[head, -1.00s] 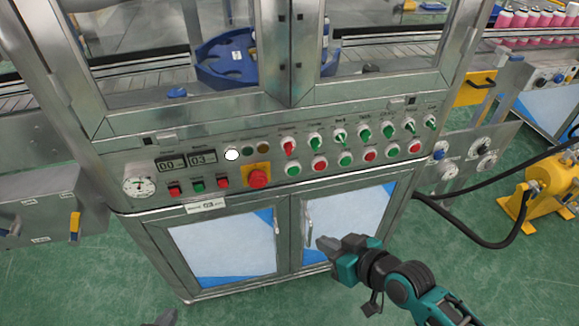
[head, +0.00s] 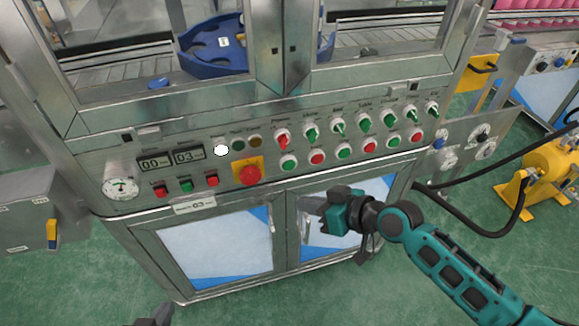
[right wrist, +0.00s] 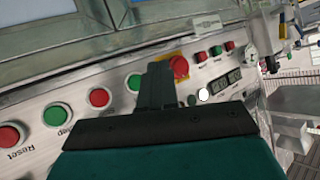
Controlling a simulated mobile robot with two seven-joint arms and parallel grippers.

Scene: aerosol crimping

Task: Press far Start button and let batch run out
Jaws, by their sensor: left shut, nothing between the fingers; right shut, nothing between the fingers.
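The control panel (head: 232,181) of the steel machine carries a lower row of alternating green and red buttons, among them a left green button (head: 288,161), a middle green button (head: 344,151) and a right green button (head: 393,143). Which one is the far Start is not legible. My right gripper (head: 309,206) is shut and empty, just below this row in the head view. In the right wrist view its fingers (right wrist: 158,82) cover part of a green button (right wrist: 134,82); contact cannot be told. My left gripper (head: 160,317) is shut at the bottom edge, far from the panel.
A red mushroom button (head: 249,174) sits on a yellow plate left of the row. Selector switches (head: 338,125) stand above it. A white lamp (head: 221,150) is bright beside displays (head: 171,159) reading 00 and 03. A yellow motor (head: 552,168) with black hoses stands right.

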